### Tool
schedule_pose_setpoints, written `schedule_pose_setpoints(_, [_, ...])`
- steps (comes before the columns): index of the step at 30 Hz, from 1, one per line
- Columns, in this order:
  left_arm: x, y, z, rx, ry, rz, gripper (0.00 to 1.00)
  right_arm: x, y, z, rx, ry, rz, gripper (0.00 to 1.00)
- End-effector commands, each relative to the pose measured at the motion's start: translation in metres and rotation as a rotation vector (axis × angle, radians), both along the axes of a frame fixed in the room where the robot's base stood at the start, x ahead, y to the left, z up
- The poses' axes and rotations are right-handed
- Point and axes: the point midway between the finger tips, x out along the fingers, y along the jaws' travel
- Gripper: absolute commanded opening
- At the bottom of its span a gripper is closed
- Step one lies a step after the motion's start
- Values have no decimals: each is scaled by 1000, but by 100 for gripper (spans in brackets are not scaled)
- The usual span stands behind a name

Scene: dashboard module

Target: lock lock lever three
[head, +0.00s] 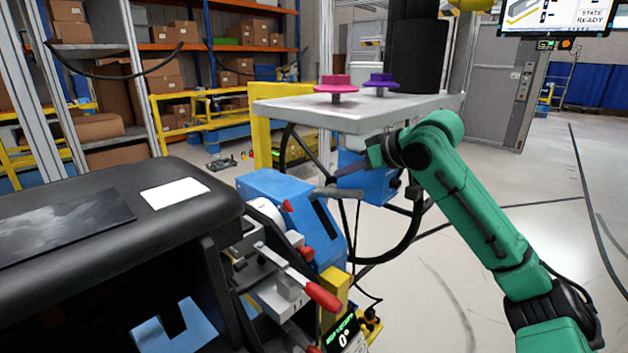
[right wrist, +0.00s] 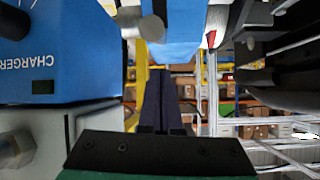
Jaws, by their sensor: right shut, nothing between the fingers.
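A lever with a long red handle (head: 323,295) and a silver arm sits on the clamp fixture at the right end of the black dashboard module (head: 120,215). A shorter red grip (head: 306,253) and a small red tip (head: 287,205) show above it. Which of them is lever three I cannot tell. My right gripper (head: 350,168) is shut and empty, beyond the blue fixture housing (head: 290,205), apart from the red handles. Its dark fingers (right wrist: 160,85) lie together in the right wrist view, where a red tip (right wrist: 211,40) shows to their right. My left gripper is not in view.
A grey bar (head: 338,192) juts from the blue housing near my right fingers. A blue charger box (right wrist: 60,55) is close on the left in the right wrist view. A grey table (head: 400,110) with pink and purple knobs stands behind. Open floor lies right.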

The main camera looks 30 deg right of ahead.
Motion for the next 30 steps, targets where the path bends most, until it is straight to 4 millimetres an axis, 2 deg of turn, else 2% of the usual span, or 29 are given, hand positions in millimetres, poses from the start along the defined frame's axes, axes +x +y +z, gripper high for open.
schedule_pose_setpoints(3, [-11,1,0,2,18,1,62,2,0,-1,1,0,-1,0])
schedule_pose_setpoints(7, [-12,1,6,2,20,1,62,12,4,-7,4,3,1,0])
schedule_pose_setpoints(15, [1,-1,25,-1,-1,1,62,58,17,-35,4,2,2,0])
schedule_pose_setpoints(19, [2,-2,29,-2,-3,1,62,73,21,-47,3,1,1,0])
schedule_pose_setpoints(23, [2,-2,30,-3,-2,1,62,81,23,-53,1,0,0,0])
schedule_pose_setpoints(30, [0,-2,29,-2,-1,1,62,81,23,-54,0,0,0,0])
